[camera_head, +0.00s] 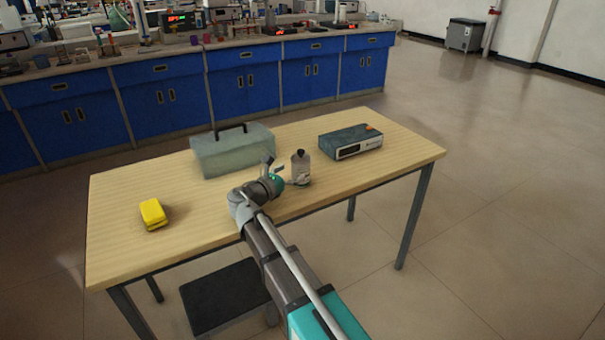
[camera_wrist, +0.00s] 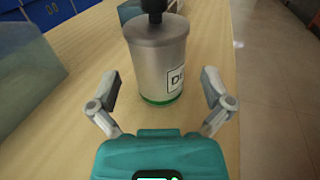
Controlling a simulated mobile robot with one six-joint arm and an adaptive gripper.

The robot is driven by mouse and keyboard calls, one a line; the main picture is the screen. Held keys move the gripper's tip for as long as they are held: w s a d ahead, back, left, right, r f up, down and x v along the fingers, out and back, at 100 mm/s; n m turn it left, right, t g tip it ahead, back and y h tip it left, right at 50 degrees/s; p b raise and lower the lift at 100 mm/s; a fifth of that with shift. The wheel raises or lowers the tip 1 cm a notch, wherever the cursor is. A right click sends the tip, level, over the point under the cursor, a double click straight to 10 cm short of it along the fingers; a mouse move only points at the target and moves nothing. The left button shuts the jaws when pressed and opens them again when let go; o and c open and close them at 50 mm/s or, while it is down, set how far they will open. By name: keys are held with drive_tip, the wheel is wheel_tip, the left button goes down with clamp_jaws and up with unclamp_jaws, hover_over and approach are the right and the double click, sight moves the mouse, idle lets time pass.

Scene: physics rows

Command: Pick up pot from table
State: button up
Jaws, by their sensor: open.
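The pot (camera_head: 301,172) is a small grey metal canister with a dark knob on its lid, upright on the wooden table (camera_head: 190,237). In the wrist view the pot (camera_wrist: 158,62) shows a white label and a green base rim. My gripper (camera_wrist: 168,92) is open, with one finger to each side of the lower pot. It looks low over the table, and I cannot tell whether the fingers touch the pot. In the head view my gripper (camera_head: 278,168) is just left of the pot.
A grey-green case (camera_head: 232,152) with a black handle stands behind and left of the pot. A dark box-shaped device (camera_head: 350,142) lies at the right. A yellow object (camera_head: 153,213) lies far left. The front right of the table is clear.

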sight(295, 170)
drive_tip(key=shift+x, duration=2.4)
drive_tip(key=shift+w+a, duration=0.1)
drive_tip(key=shift+c, duration=0.3)
drive_tip(key=c, duration=1.1)
